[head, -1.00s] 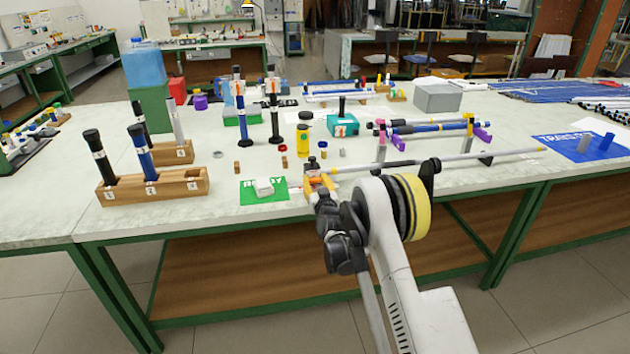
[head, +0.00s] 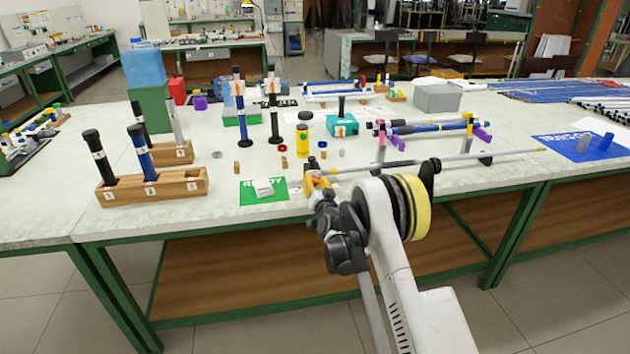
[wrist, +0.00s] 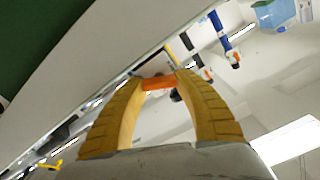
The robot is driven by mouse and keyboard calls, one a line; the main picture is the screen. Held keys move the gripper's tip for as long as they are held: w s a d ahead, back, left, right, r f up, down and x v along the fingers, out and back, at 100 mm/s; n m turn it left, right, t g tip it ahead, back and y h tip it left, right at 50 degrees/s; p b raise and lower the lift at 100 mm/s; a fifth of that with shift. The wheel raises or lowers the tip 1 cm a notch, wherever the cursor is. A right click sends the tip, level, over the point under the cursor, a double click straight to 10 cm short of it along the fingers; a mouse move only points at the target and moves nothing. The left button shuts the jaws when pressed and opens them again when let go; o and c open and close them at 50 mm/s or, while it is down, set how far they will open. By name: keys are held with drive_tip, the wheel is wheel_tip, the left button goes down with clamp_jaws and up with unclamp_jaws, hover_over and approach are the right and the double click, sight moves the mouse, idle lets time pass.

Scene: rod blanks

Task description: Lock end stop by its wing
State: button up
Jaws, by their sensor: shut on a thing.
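My gripper (wrist: 160,80) has yellow ribbed fingers. In the wrist view they close on a small orange piece, which I take for the wing of the end stop (wrist: 158,84). In the head view my gripper (head: 312,182) is at the front of the bench, at the left end of a long grey rod (head: 460,157). My wrist and fingers hide most of the end stop there, so I cannot tell how its wing is turned.
A green mat (head: 246,198) with a pale block (head: 264,187) lies just left of my gripper. A wooden rack (head: 180,188) with upright rods stands further left. A dark support (head: 486,160) stands under the rod.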

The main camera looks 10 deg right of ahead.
drive_tip(key=shift+m, duration=1.1)
drive_tip(key=o, duration=1.2)
